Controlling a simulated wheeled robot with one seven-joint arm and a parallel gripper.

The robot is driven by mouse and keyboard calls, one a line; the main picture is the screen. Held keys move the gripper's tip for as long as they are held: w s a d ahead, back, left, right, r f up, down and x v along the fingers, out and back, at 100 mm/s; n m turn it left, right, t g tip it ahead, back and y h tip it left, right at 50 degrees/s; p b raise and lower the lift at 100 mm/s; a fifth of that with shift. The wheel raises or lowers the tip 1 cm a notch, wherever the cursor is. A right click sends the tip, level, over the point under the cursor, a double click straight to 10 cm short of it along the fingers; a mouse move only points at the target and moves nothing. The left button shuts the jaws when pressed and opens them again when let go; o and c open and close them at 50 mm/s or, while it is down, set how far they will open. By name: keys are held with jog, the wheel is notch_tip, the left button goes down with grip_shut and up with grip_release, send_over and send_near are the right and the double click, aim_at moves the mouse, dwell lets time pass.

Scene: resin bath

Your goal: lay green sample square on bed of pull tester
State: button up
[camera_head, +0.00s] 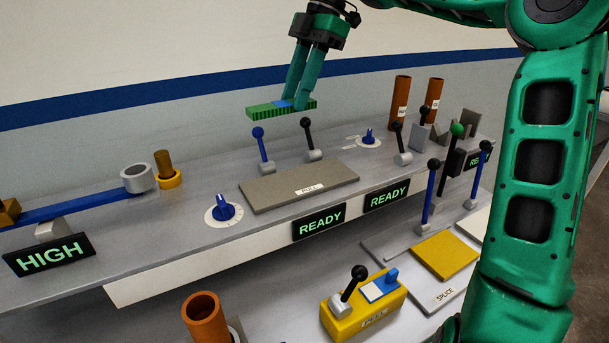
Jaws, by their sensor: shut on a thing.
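My gripper (290,102), green, points down near the top middle of the view. It is shut on the blue tab of the green sample square (262,110), which is seen nearly edge-on with dark stripes along its side. The square hangs in the air, apart from the bench. The bed of the pull tester (270,192) is a flat grey plate labelled PULL, lower in the picture and bare. The height of the square over the bench is hard to judge from this one view.
A blue-stemmed lever (262,148) and a black-knobbed lever (308,138) stand behind the plate. A blue dial (223,210) is at its left. READY signs (320,222) hang on the front edge. A yellow SPLICE pad (446,255) lies lower right.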

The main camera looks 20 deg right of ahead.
jog(key=s+a+f, duration=0.2)
jog(key=s+a, duration=0.4)
jog(key=s, duration=0.5)
send_over(312, 174)
jog(key=d, duration=0.2)
jog(key=f, duration=0.7)
jog(key=shift+w+a+f, duration=0.15)
jog(key=shift+a, duration=0.05)
jog(key=shift+f, duration=1.95)
jog(key=o, duration=1)
jog(key=shift+v, duration=5.95)
